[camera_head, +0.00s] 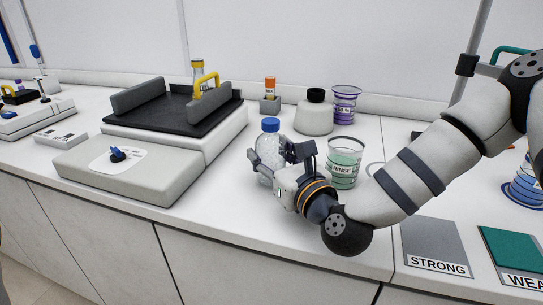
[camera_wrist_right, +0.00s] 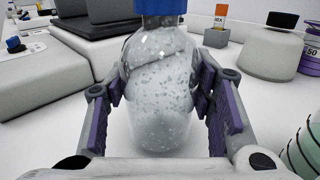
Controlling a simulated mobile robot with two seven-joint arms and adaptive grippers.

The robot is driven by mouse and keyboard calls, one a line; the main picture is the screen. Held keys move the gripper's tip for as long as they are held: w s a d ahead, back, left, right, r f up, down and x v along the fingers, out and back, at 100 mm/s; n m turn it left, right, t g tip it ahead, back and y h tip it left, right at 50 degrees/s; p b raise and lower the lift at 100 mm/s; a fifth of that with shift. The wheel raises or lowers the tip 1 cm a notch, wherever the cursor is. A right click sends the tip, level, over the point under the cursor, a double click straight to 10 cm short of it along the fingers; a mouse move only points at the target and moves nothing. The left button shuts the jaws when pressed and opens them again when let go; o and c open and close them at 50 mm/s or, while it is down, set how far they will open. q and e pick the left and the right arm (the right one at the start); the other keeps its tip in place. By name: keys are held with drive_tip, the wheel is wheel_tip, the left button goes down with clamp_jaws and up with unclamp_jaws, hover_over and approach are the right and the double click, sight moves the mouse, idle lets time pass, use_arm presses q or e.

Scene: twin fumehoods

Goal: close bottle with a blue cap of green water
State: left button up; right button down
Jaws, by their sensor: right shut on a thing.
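A clear bottle (camera_head: 267,150) with a blue cap (camera_head: 270,125) stands upright on the counter, left of the green beaker. My right gripper (camera_head: 278,160) is shut on the bottle's body, with one finger on each side. In the right wrist view the bottle (camera_wrist_right: 160,100) sits between the purple-padded fingers, and the cap (camera_wrist_right: 160,6) is at its top, cut by the frame edge. The bottle's contents look clear with pale specks, not green. The cap appears seated on the neck. My left gripper is not in view.
A green beaker marked RINSE (camera_head: 344,165) stands close right of my gripper. A flask with a black lid (camera_head: 314,115) and a purple-marked beaker (camera_head: 345,104) are behind. A shaker (camera_head: 180,127) fills the left. Grey STRONG mat (camera_head: 437,248) lies front right.

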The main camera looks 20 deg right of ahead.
drive_tip(key=shift+f, duration=0.25)
drive_tip(key=shift+f, duration=0.2)
drive_tip(key=c, duration=0.7)
unclamp_jaws()
